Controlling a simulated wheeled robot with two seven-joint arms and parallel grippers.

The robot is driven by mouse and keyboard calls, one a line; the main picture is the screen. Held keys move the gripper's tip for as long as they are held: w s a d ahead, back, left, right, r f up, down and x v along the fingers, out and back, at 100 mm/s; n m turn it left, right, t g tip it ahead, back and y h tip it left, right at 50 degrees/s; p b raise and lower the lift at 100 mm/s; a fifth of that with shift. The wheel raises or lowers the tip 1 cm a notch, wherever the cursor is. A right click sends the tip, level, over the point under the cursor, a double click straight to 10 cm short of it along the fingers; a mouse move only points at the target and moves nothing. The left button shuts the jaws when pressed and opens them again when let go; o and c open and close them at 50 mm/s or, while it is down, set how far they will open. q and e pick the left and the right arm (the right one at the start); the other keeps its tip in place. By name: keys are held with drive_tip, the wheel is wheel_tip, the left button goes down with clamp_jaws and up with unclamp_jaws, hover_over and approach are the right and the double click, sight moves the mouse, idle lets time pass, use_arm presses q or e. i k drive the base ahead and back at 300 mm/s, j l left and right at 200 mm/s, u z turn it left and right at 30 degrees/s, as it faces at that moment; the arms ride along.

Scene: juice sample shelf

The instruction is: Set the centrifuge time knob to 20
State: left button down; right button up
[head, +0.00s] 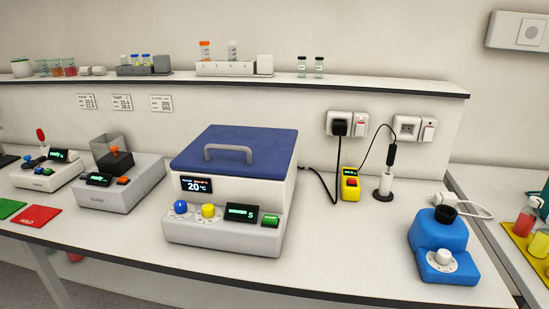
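The centrifuge (228,190) stands in the middle of the bench, a white box with a closed blue lid (235,145) and a grey handle. Its front panel carries a blue knob (181,207) and a yellow knob (208,211). Which one sets the time I cannot tell from their labels. A display (196,185) above them reads 20 °C. A smaller display (241,213) shows green characters ending in S, too small to read fully. A green button (270,220) sits at its right. Neither of my grippers is in view.
A grey device (118,181) with an orange knob stands to the left. A blue mixer (441,245) with a white dial stands at the right. The bench (340,250) between centrifuge and mixer is clear.

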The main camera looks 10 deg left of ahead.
sight(208, 210)
drive_tip(key=k+j, duration=0.2)
drive_tip(key=j, duration=0.2)
drive_tip(key=k+j, duration=0.2)
drive_tip(key=j, duration=0.25)
drive_tip(key=k+j, duration=0.2)
drive_tip(key=j, duration=0.2)
